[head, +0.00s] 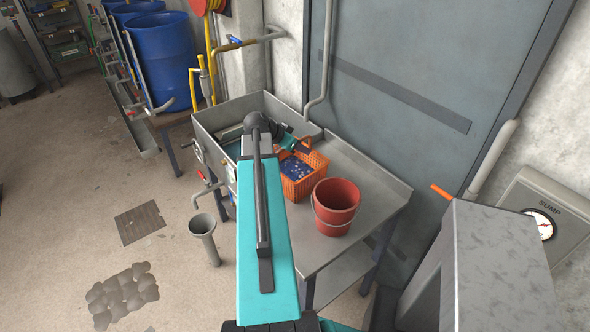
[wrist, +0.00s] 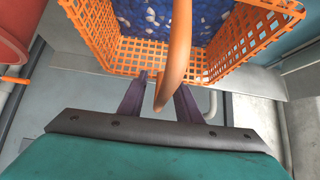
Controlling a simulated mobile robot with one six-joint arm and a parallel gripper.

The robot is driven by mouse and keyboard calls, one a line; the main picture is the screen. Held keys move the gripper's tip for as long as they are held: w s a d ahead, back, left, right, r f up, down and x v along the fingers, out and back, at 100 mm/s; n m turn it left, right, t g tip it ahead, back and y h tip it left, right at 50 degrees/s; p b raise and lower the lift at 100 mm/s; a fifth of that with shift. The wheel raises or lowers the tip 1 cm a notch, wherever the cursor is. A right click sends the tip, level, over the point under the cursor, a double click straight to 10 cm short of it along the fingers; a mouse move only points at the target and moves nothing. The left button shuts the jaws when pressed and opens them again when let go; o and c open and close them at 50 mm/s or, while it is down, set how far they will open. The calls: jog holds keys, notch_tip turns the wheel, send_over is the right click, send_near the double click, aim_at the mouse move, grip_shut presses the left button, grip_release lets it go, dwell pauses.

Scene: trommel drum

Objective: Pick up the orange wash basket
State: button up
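The orange wash basket (head: 291,188) stands on the metal bench beside the sink, holding blue and pale pieces. In the wrist view its lattice wall (wrist: 120,58) fills the top. Its arched handle (wrist: 179,45) comes down between the two dark fingers of my gripper (wrist: 161,84). The fingers are apart, with gaps showing beside the handle, so my gripper is open. I cannot tell how deep the handle sits between them. In the head view my gripper (head: 303,147) is at the back of the basket, partly hidden by my arm.
A red bucket (head: 335,205) stands on the bench (head: 365,187) just right of the basket. The metal sink (head: 215,122) adjoins on the left. A grey door (head: 405,90) and wall rise behind. A grey metal cabinet (head: 505,260) stands at the right front. Bare bench shows right of the bucket.

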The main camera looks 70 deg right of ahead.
dwell(0.5)
grip_shut()
dwell(1.3)
